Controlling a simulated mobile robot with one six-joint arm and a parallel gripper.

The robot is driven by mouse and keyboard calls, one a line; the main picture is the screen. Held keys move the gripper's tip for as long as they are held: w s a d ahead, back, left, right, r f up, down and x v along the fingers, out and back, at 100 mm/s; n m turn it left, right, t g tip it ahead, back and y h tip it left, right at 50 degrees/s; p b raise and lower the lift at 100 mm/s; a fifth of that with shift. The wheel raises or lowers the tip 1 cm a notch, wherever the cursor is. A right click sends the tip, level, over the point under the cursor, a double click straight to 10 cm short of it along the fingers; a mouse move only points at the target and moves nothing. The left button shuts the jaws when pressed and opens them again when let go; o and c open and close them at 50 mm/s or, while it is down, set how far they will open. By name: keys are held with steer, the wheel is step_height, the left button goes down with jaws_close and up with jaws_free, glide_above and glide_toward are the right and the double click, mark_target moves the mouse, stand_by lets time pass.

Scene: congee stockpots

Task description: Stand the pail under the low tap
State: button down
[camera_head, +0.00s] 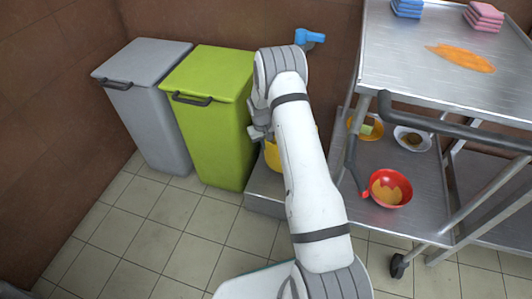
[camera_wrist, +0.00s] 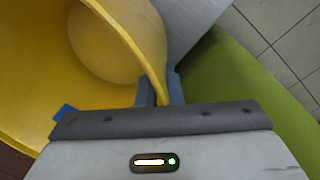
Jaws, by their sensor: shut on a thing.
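The yellow pail (camera_head: 272,156) shows at the left edge of my arm in the head view, mostly hidden behind it. In the wrist view the pail (camera_wrist: 35,75) fills the upper left, its open inside facing the camera. My gripper (camera_wrist: 160,88) is shut on the pail's rim; in the head view my gripper (camera_head: 258,132) shows beside the green bin. The blue tap (camera_head: 310,38) is on the brown wall above and behind the pail. A small blue patch beyond the rim in the wrist view may be the tap. Whether the pail touches the slab is hidden.
A low grey slab (camera_head: 264,192) lies below the pail. A lime green bin (camera_head: 212,125) and a grey bin (camera_head: 150,110) stand to the left. A steel trolley (camera_head: 440,75) with bowls, including a red one (camera_head: 388,190), stands right. Tiled floor in front is clear.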

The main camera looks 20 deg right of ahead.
mark_target(266, 152)
step_height(266, 152, down, 4)
steer(key=shift+f+b, duration=0.15)
steer(key=shift+b, duration=0.9)
steer(key=shift+w+f+b, duration=0.1)
steer(key=shift+f+b, duration=0.25)
steer(key=shift+w+d+r, duration=0.1)
steer(key=shift+r, duration=0.05)
steer(key=shift+f, duration=0.25)
steer(key=c, duration=1.6)
jaws_free()
steer(key=shift+r, duration=0.1)
